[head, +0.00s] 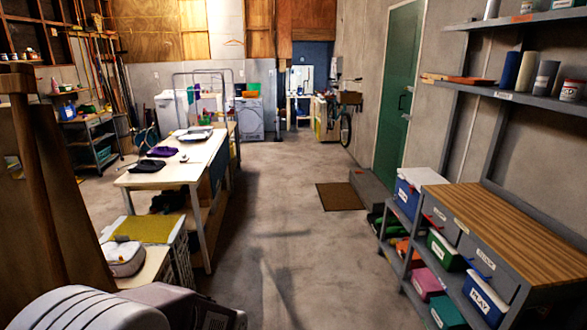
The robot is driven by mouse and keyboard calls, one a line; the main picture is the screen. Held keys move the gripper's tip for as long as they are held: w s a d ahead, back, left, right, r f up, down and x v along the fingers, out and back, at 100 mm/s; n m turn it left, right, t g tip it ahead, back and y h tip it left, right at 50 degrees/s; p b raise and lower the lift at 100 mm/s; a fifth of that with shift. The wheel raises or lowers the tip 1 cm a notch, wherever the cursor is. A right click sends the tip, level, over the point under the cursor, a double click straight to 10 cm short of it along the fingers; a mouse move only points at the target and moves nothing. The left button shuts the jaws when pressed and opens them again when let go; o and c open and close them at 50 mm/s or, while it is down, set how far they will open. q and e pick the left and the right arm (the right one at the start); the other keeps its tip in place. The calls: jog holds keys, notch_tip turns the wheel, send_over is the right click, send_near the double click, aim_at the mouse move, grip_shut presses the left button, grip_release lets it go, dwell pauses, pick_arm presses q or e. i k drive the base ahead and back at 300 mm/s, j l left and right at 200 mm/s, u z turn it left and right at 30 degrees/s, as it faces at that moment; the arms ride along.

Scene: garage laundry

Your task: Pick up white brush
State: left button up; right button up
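I cannot make out a white brush for certain in the head view. A long white-topped table (150,178) stands left of the middle, with dark folded cloths (161,152) and a light tray (195,134) on it. A small pale item (184,158) lies on the table between the cloths, too small to identify. Neither of my grippers shows in this view.
A wood-topped shelf cart (505,212) with labelled bins stands at the right, below wall shelves (525,97). A brown mat (340,196) lies before the green door (398,95). A wooden post (62,190) blocks the near left. The middle floor (285,225) is clear.

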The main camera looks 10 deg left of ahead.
aim_at(185, 158)
jog(key=i+j+u, duration=0.1)
jog(key=i+u, duration=0.2)
jog(key=i, duration=0.45)
jog(key=i+u, duration=0.25)
jog(key=i, duration=0.45)
jog(key=i+u, duration=0.1)
jog(key=i, duration=1.15)
jog(key=i+l+u, duration=0.15)
jog(key=i, duration=0.45)
jog(key=i+u, duration=0.1)
jog(key=i, duration=0.5)
jog(key=i+l+u, duration=0.1)
jog(key=i+l, duration=0.15)
jog(key=i, duration=0.35)
jog(key=i+j+u, duration=0.25)
jog(key=i, duration=0.5)
jog(key=i+u, duration=0.2)
jog(key=i, duration=0.6)
